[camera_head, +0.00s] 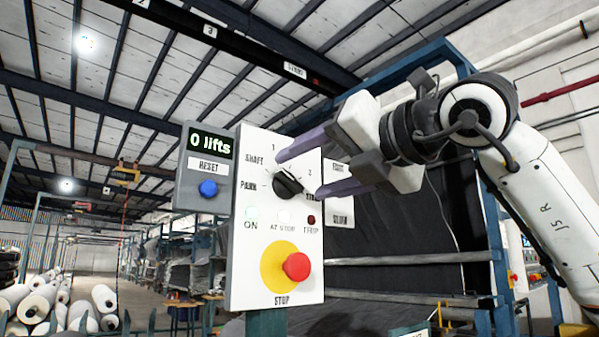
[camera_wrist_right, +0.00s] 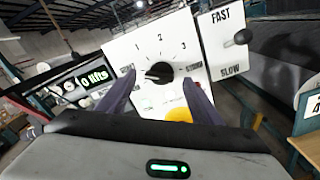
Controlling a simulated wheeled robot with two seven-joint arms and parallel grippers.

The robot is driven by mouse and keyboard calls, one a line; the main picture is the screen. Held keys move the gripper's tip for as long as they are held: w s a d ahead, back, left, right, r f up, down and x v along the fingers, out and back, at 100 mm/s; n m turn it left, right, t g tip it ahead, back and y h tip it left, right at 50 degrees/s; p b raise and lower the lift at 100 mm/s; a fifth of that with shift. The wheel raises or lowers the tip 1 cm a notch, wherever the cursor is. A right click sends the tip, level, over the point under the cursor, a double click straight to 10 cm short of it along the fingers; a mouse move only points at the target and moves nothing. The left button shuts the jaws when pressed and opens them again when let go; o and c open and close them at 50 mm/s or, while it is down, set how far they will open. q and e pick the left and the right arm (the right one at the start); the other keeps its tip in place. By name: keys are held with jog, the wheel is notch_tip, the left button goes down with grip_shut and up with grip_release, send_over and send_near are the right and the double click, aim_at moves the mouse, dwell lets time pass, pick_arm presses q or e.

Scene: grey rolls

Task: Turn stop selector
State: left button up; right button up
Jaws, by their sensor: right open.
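The stop selector is a black knob (camera_head: 288,184) on the white control panel (camera_head: 250,225), with a dial numbered 1, 2, 3 around it. The knob also shows in the right wrist view (camera_wrist_right: 159,73), its light pointer mark toward the left side of the dial. My right gripper (camera_head: 300,175) is open, its two purple fingers reaching in from the right, one above and one below the knob in the head view. In the wrist view the fingers stand on either side of the knob; contact cannot be told. My left gripper is not in view.
A red stop button (camera_head: 297,266) on a yellow disc sits below the knob. A grey counter box (camera_head: 207,168) reading "0 lifts" with a blue reset button is at the left. A FAST/SLOW panel (camera_wrist_right: 228,45) is at the right. White rolls (camera_head: 40,302) lie far left.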

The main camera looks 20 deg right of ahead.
aim_at(293, 179)
jog(key=x, duration=0.3)
jog(key=c, duration=1.1)
jog(key=shift+o, duration=0.2)
jog(key=shift+n, duration=0.4)
jog(key=n, duration=0.3)
jog(key=shift+a+p, duration=0.1)
jog(key=shift+p, duration=0.3)
jog(key=shift+a+f+n+p, duration=0.1)
jog(key=shift+n+p, duration=0.2)
jog(key=shift+n, duration=1.7)
